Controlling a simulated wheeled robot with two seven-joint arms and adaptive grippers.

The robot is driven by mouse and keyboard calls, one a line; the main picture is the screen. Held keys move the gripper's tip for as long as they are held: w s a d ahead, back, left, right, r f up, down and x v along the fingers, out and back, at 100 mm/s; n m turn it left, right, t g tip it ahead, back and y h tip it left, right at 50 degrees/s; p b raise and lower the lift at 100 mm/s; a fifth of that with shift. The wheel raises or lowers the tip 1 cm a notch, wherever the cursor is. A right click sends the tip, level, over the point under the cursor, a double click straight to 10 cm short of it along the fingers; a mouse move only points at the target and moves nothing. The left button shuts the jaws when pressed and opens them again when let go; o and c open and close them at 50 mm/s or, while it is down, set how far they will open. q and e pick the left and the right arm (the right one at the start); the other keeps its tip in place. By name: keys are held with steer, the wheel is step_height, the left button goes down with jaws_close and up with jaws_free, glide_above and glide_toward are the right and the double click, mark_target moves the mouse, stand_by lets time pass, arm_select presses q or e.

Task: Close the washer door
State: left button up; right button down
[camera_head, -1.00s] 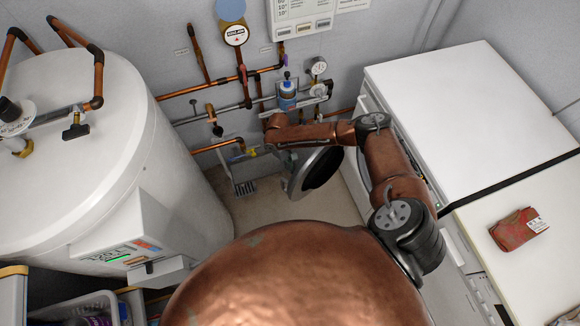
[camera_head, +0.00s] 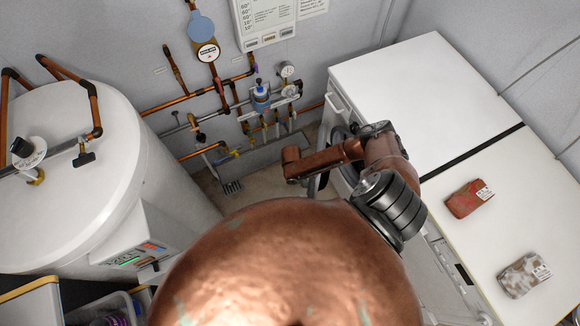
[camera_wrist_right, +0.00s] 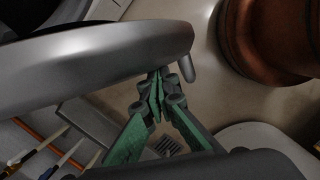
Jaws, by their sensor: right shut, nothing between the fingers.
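The washer door is a round grey ring with a dark centre. It fills the upper left of the right wrist view (camera_wrist_right: 90,68). In the head view it is mostly hidden behind my right arm, close to the white washer (camera_head: 430,95), and still seems to stand ajar. My right gripper (camera_wrist_right: 160,82) has green-sided fingers that are shut and empty. Its tips are by the door's rim; I cannot tell whether they touch it. In the head view my right arm hides the gripper. My left gripper is not in view.
A large white tank (camera_head: 75,190) stands at the left. Copper pipes and valves (camera_head: 260,97) run along the back wall. A red packet (camera_head: 468,199) and a mottled packet (camera_head: 524,274) lie on the white top at the right. Some floor shows between tank and washer.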

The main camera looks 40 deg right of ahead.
steer(key=s+d+n+t+p, duration=0.1)
steer(key=s+d+n+p, duration=0.3)
steer(key=s+d, duration=1)
steer(key=shift+s+d+n+h, duration=0.2)
steer(key=shift+d+n+h, duration=0.2)
steer(key=shift+d+n, duration=0.65)
steer(key=w+a+r+p, duration=0.1)
steer(key=a+r+p, duration=0.1)
steer(key=a+r, duration=0.4)
steer(key=v, duration=0.3)
steer(key=shift+d+r+p, duration=0.25)
steer(key=shift+r+p, duration=0.15)
